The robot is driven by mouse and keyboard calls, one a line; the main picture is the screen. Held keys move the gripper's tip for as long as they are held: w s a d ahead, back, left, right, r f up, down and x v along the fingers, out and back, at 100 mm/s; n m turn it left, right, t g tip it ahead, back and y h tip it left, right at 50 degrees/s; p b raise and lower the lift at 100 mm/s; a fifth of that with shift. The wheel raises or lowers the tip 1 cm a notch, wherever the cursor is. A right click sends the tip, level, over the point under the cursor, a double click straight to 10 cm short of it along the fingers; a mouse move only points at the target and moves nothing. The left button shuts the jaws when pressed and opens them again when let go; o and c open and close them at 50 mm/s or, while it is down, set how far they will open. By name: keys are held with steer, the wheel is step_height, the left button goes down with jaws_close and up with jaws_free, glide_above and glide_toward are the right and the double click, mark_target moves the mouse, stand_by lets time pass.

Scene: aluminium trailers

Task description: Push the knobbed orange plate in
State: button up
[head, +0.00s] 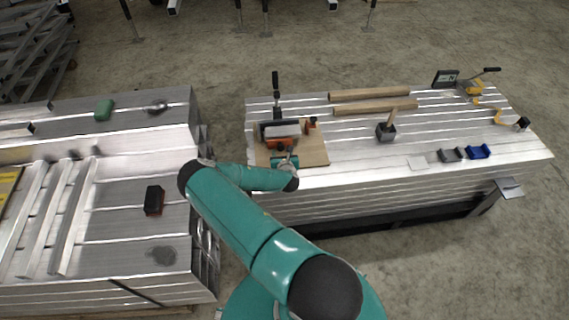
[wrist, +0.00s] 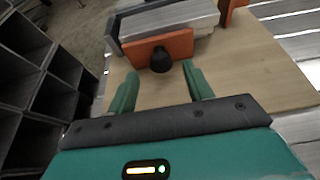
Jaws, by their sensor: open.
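The orange plate (wrist: 181,45) stands upright at the front of a clamping fixture in the wrist view, with a round black knob (wrist: 160,60) on its face. In the head view the orange plate (head: 267,148) is small and partly hidden by my gripper (head: 284,155). My gripper (wrist: 161,84) is open and empty. Its two green fingers point at the plate, one on each side of the knob's line, with the knob just beyond the fingertips. I cannot tell whether anything touches.
The fixture holds a grey metal block (wrist: 168,19) behind the plate, on a wooden board (wrist: 255,65). A black-handled toggle clamp (head: 276,90) stands behind it. Dark shelving (wrist: 40,80) shows at left.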

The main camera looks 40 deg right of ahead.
steer(key=v, duration=1)
